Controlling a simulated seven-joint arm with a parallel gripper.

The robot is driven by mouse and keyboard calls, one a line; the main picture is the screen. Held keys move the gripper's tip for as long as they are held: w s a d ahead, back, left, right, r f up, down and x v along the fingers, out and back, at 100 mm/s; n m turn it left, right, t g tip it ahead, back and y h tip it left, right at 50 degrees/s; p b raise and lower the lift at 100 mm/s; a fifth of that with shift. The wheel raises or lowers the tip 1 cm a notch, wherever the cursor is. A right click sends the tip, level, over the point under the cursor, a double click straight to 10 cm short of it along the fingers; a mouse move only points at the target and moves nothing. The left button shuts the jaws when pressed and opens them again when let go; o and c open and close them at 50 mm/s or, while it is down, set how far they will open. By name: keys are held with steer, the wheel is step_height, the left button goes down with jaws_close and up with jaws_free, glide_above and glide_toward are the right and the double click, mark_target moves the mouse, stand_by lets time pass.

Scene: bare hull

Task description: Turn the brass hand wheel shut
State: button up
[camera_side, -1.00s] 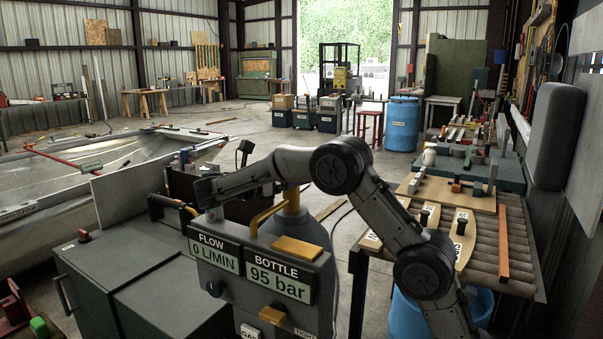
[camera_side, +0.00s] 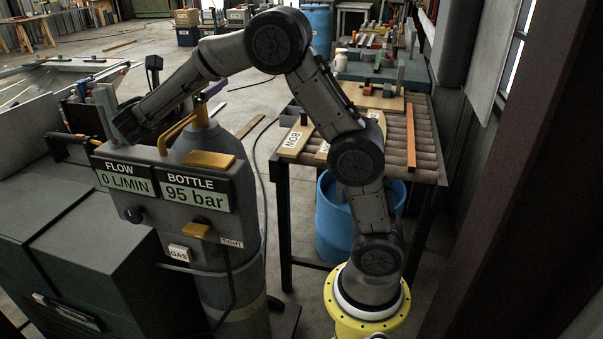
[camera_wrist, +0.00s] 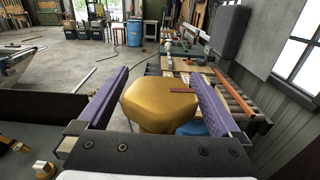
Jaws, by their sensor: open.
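In the wrist view, a large faceted brass wheel (camera_wrist: 160,105) with a dark red bar mark on its top fills the space between the two purple finger pads. My gripper (camera_wrist: 158,88) is open, with one pad on each side of the wheel; I cannot tell whether either pad touches it. In the side view, a grey gas bottle (camera_side: 242,225) stands behind a panel (camera_side: 165,195) reading flow 0 L/MIN and bottle 95 bar. A brass knob (camera_side: 197,229) sits low on the panel beside a TIGHT label (camera_side: 232,243).
A roller table (camera_side: 400,145) with boards stands right of the bottle, with a blue tub (camera_side: 335,218) beneath. A dark cabinet (camera_side: 90,270) stands at left. Brass piping (camera_side: 178,130) rises behind the panel. Open floor lies beyond.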

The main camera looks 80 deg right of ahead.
steer(key=n+t, duration=0.1)
steer(key=t, duration=0.1)
steer(key=n+t, duration=0.1)
steer(key=t, duration=0.1)
steer(key=n+t+y, duration=0.1)
steer(key=n+t, duration=0.1)
steer(key=shift+w, duration=0.4)
steer(key=v, duration=1.4)
steer(key=s+d+m+g+y, duration=0.45)
steer(key=s+d+m, duration=0.45)
steer(key=s, duration=0.7)
steer(key=s+a+f+m+t+y, duration=0.2)
steer(key=s+a+f+m+y, duration=0.5)
steer(key=a+f+m+y, duration=0.1)
step_height(320, 180, down, 3)
steer(key=shift+s+a+f+m+y, duration=0.1)
steer(key=shift+s+a+m+y, duration=0.25)
steer(key=shift+a+y, duration=0.6)
steer(key=shift+w+t, duration=0.1)
steer(key=shift+t, duration=0.15)
